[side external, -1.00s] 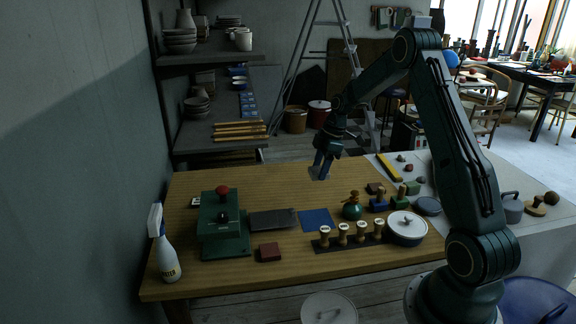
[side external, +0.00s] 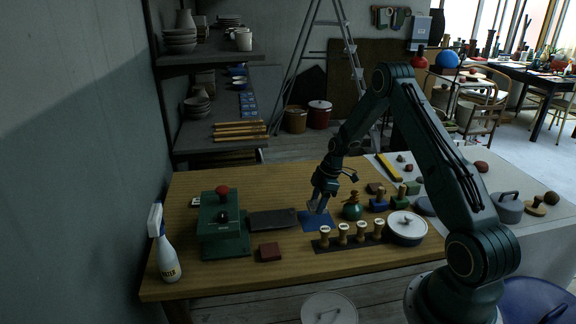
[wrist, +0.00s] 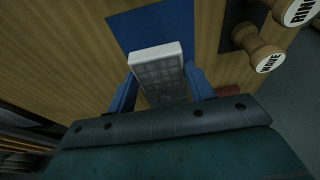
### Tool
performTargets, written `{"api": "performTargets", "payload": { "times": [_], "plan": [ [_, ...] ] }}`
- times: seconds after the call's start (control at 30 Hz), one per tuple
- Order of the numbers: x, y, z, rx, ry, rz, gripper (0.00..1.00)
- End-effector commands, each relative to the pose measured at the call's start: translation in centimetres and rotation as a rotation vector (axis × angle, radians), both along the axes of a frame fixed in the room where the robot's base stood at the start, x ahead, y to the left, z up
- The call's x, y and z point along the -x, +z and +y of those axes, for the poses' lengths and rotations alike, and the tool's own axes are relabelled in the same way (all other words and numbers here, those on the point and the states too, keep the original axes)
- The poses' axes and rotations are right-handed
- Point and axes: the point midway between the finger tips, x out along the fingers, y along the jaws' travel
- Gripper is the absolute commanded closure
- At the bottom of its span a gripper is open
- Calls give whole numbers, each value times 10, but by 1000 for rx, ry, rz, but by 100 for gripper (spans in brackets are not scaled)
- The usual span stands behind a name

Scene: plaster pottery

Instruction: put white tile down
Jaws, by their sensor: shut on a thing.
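My gripper (side external: 318,205) is shut on a white tile, which shows clearly between the two blue fingers in the wrist view. The white tile (wrist: 158,68) is a pale slab with a grid of squares on its face, held tilted up on edge. It is at the blue square mat (side external: 313,223), in front of its edge in the wrist view (wrist: 150,28). I cannot tell whether the tile touches the mat.
A dark grey slab (side external: 272,219) and a green press with a red knob (side external: 222,225) stand left of the mat.

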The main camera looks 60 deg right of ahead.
Motion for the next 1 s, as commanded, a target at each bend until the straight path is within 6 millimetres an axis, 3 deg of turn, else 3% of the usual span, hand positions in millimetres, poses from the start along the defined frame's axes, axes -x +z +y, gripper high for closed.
{"api": "performTargets", "payload": {
  "times": [0.43,0.93,0.97,1.0],
  "plan": [
    [0,-39,0,-1,0,2,77],
    [0,-45,0,0,0,0,77],
    [0,-46,0,-1,0,1,46],
    [0,-46,0,0,0,0,38]
  ]
}}
